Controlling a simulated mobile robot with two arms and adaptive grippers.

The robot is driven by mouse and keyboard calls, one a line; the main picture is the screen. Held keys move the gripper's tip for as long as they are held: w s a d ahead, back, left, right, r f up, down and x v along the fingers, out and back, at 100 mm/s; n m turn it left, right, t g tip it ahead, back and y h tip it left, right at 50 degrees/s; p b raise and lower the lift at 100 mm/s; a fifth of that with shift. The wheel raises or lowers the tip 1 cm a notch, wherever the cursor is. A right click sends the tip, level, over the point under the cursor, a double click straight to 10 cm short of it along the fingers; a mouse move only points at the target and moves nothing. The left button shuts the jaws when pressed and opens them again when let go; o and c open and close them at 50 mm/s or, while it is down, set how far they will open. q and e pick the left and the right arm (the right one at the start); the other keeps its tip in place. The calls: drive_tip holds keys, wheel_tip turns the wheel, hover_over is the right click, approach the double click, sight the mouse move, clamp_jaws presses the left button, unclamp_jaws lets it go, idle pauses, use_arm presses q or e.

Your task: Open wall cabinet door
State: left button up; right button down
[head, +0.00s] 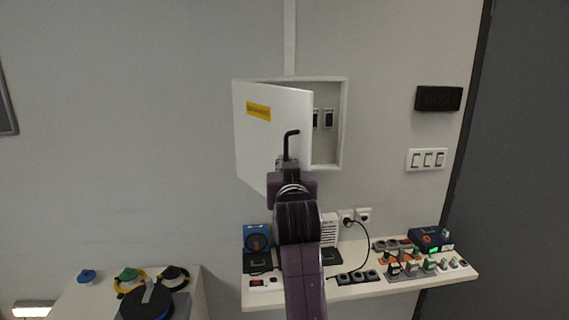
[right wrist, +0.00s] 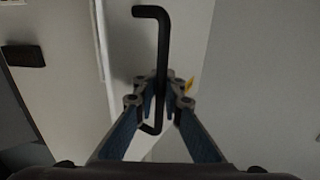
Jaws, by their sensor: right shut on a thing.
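The wall cabinet (head: 346,125) is on the wall, with dark switches on its back panel. Its white door (head: 262,140) is hinged at the left and stands part way open, with a yellow label (head: 258,110). The black handle (head: 293,138) is at the door's free edge. My right gripper (head: 288,162) is shut on the handle. In the right wrist view the fingers (right wrist: 160,95) close around the lower part of the black handle (right wrist: 163,50), and the door (right wrist: 150,55) shows behind it. The left gripper is not in view.
A shelf (head: 330,293) below the cabinet carries sockets, plugs and devices. A white table (head: 197,290) at lower left holds a cable reel (head: 146,302) and coloured plugs. A switch panel (head: 427,159) and a black display (head: 438,98) are on the right wall. The wall left of the door is clear.

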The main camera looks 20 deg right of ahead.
drive_tip(key=shift+d+f, duration=0.1)
drive_tip(key=shift+f, duration=0.15)
